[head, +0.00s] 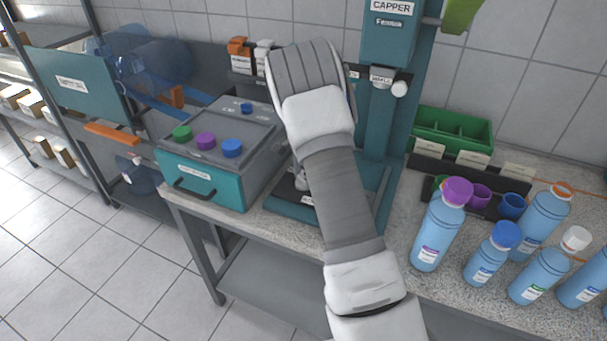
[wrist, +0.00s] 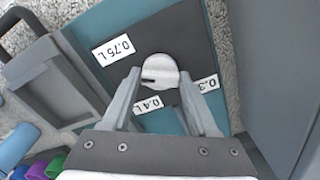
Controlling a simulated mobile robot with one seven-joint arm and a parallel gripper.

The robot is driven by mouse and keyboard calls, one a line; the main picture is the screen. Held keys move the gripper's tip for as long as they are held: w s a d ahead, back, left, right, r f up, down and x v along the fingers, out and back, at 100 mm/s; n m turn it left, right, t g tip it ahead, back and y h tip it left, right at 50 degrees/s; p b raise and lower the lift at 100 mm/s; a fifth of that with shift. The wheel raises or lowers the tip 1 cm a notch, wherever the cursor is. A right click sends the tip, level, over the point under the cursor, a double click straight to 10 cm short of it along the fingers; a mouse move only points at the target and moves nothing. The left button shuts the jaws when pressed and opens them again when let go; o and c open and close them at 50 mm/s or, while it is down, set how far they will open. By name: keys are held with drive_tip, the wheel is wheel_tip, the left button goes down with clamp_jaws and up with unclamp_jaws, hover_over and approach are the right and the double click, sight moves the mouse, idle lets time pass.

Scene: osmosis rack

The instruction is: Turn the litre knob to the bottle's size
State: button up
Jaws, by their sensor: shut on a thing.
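In the wrist view my gripper (wrist: 160,76) is shut on the pale round litre knob (wrist: 159,68), one finger at each side. A short dark mark shows on the knob's left part. Around it on the dark plate are white labels: 0.75 L (wrist: 114,50) to the upper left, 0.4 L (wrist: 148,105) below, and one partly covered, starting 0.3, (wrist: 208,84) to the right. In the head view my arm hides the knob and most of the gripper. Several blue bottles stand at the right, one with a purple cap (head: 438,226) and one with a blue cap (head: 491,256).
The teal capper (head: 389,35) rises behind my arm. A grey and teal box (head: 207,185) with coloured caps on top stands left of it. A green divided tray (head: 452,133) is at the back right. A shelf rack stands at far left.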

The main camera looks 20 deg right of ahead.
drive_tip(key=shift+m, duration=1.5)
drive_tip(key=o, duration=1.4)
drive_tip(key=shift+r, duration=0.15)
wheel_tip(320, 180, up, 17)
drive_tip(key=shift+r+p, duration=0.1)
drive_tip(key=shift+p, duration=0.55)
